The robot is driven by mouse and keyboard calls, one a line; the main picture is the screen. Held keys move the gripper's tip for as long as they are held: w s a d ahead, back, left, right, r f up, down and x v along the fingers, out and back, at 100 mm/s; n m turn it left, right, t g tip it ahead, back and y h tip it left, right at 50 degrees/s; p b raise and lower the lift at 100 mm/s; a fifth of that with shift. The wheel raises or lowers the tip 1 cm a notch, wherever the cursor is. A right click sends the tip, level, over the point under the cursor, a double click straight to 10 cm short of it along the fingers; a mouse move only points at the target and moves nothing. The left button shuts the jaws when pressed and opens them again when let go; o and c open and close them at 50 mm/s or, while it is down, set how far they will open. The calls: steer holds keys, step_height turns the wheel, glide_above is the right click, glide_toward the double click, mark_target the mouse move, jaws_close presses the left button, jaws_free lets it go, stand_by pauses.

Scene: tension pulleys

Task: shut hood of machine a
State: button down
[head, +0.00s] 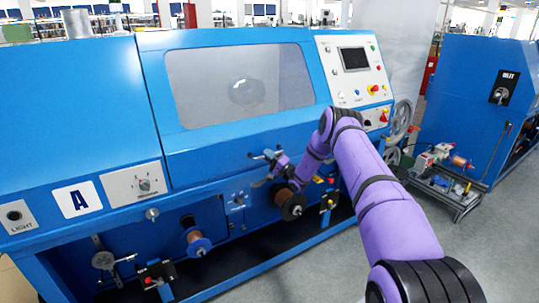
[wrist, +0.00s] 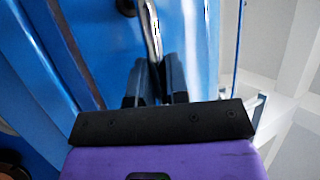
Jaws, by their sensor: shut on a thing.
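My gripper (head: 268,157) is at this lower edge, partly hidden by my purple arm. In the wrist view, the dark fingers of my gripper (wrist: 155,78) are shut on a shiny metal handle (wrist: 153,30) on a blue surface.
A control panel (head: 353,65) with a screen and buttons stands right of the hood. Spools (head: 198,243) and small fittings stick out below it. A second blue machine (head: 465,90) and a low cart (head: 445,185) stand at right. The grey floor (head: 330,270) in front is clear.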

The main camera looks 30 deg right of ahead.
steer(key=shift+w+f, duration=0.15)
steer(key=shift+w, duration=0.15)
steer(key=c, duration=1.1)
jaws_free()
steer(key=shift+w+a+f, duration=0.1)
steer(key=shift+w+f, duration=0.05)
steer(key=shift+f, duration=0.05)
steer(key=shift+c, duration=0.2)
steer(key=v, duration=1.1)
steer(key=shift+r, duration=0.15)
